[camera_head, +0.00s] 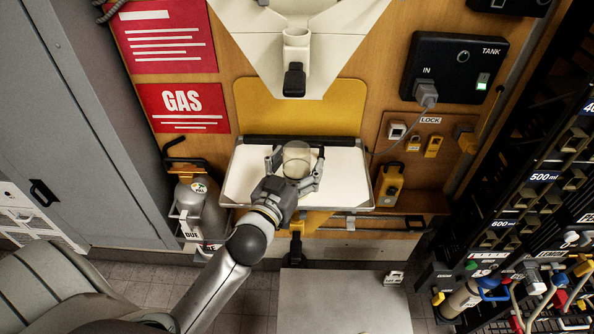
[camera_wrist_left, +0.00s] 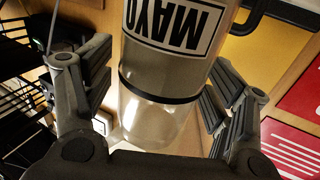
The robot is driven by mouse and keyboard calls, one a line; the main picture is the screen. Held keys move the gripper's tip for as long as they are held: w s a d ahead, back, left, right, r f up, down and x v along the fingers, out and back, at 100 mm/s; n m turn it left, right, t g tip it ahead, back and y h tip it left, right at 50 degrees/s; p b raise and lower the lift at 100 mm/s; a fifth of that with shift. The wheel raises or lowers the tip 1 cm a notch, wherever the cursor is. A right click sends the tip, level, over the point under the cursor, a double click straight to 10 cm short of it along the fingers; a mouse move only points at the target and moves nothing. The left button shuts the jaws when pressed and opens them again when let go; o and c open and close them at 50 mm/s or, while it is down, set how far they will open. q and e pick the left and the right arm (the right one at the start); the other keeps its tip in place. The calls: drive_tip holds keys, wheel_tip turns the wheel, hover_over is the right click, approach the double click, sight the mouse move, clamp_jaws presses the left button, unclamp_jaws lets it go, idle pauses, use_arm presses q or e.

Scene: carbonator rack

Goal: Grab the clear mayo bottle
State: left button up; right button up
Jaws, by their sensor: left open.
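The clear mayo bottle (camera_head: 297,157) stands on the white tray (camera_head: 346,178) of the carbonator in the head view. It fills the middle of the left wrist view (camera_wrist_left: 160,85), with a MAYO label upside down and a dark band below it. My left gripper (camera_head: 296,167) is open, with one finger on each side of the bottle. In the left wrist view both fingers show gaps to the bottle's sides. The bottle's lower part is partly hidden by the gripper in the head view. My right gripper is not in view.
The white carbonator nozzle (camera_head: 295,50) hangs above the tray. A grey gas cylinder (camera_head: 203,208) stands left of the tray. A yellow device (camera_head: 389,184) is at the tray's right. A dark bottle rack (camera_head: 540,190) fills the right side. The tray has bare room on both sides.

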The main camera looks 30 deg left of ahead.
use_arm(q)
drive_tip(key=shift+s, duration=0.1)
drive_tip(key=shift+c, duration=0.4)
drive_tip(key=c, duration=1.2)
drive_tip(key=shift+r, duration=0.2)
drive_tip(key=shift+r, duration=0.65)
drive_tip(key=shift+s+r+p, duration=1.45)
drive_tip(key=shift+s+r, duration=0.45)
drive_tip(key=shift+s, duration=0.4)
drive_tip(key=shift+s+r+p, duration=1.5)
drive_tip(key=shift+s+r, duration=0.45)
drive_tip(key=shift+s, duration=0.4)
drive_tip(key=shift+s+r+p, duration=1.45)
drive_tip(key=shift+s+r, duration=0.45)
drive_tip(key=shift+s, duration=0.4)
